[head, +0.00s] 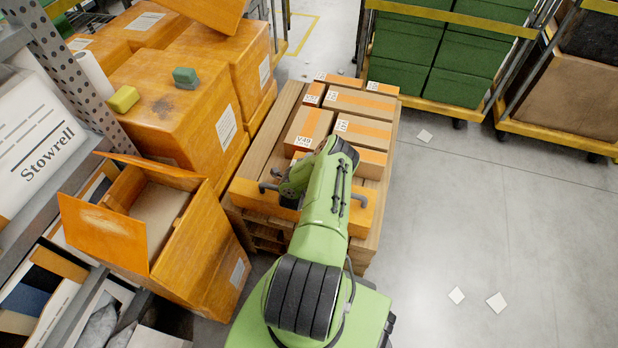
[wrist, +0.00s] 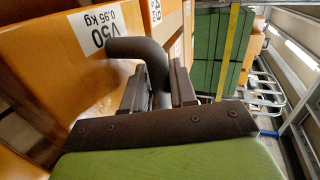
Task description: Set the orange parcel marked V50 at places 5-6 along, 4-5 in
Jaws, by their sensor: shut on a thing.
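The orange parcel marked V50 (wrist: 50,62) fills the left of the wrist view, its white label facing the camera. In the head view the orange parcel (head: 280,208) lies crosswise at the near end of the wooden pallet (head: 262,150), partly hidden under my arm. In the wrist view the dark finger parts (wrist: 155,85) are beside the parcel. I cannot tell whether the parcel touches the pallet.
Several brown taped parcels (head: 362,103), one marked V49 (head: 308,128), sit on the pallet's far and right part. A bare wooden strip shows along its left. Large orange boxes (head: 180,95) and an open box (head: 150,215) crowd the left. Green crates (head: 455,85) stand behind.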

